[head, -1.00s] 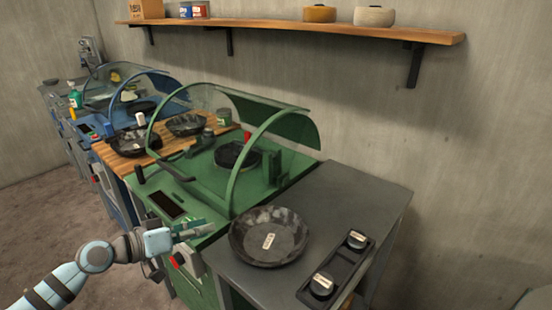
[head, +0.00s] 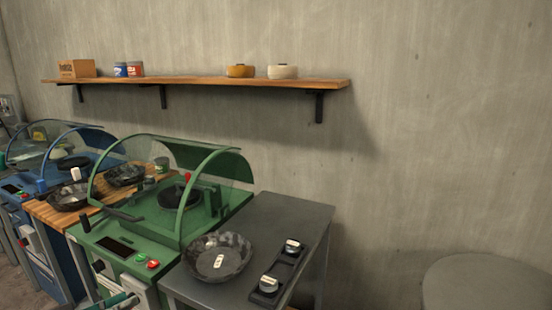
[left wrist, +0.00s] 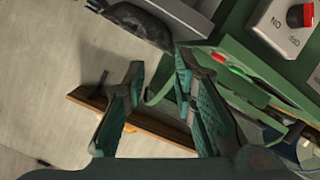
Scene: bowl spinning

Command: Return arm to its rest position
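My left gripper (head: 116,301) shows only partly at the bottom edge of the head view, by the front of the green machine (head: 108,230). In the left wrist view its two teal padded fingers (left wrist: 160,66) stand apart with nothing between them. My right arm and gripper are out of view. A dark mottled bowl (head: 218,258) sits on the grey table to the right of the green machine, apart from my left gripper.
The green machine has a clear curved hood (head: 222,165) and a red button (head: 153,264). Two knob-like pieces lie in a black tray (head: 282,268). A wooden shelf (head: 200,84) runs along the wall. A round grey surface (head: 485,285) stands at lower right.

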